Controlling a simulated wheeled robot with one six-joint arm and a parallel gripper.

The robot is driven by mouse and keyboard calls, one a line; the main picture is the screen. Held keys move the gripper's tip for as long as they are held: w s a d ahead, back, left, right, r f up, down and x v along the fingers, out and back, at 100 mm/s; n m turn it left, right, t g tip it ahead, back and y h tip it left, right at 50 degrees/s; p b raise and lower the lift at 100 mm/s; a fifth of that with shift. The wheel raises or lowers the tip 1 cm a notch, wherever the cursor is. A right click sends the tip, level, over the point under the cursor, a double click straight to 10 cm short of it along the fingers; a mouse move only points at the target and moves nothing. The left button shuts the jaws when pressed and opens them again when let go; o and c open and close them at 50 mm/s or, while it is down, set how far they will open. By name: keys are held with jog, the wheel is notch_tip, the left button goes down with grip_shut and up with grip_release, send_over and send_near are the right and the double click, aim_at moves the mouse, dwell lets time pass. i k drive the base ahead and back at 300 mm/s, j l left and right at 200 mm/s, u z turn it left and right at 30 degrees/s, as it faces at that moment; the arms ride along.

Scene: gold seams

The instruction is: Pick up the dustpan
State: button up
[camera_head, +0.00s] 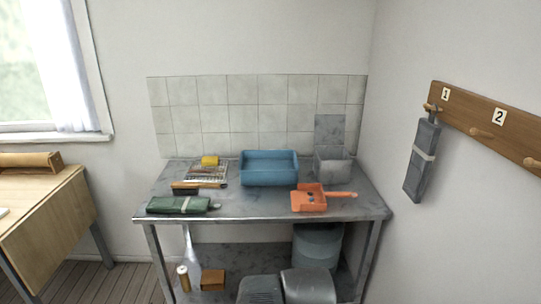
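The orange dustpan (309,202) lies on the right front part of the grey metal table (245,207). Its open tray faces up, and its handle (342,194) points right. Small dark bits and a pale bit lie in the tray. My gripper is not in view.
A blue tub (269,171), a grey open container (331,166), a brush (185,188), a yellow block (209,160) and a green roll (178,205) share the table. A grey bag (422,160) hangs on the right wall rack. Grey rounded shapes, perhaps mine, show at bottom centre.

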aim_at(300, 203)
jog(key=i+l, duration=0.3)
jog(key=i, duration=0.15)
jog(key=i+l, duration=0.25)
jog(key=i, duration=0.2)
jog(key=l+z, duration=0.05)
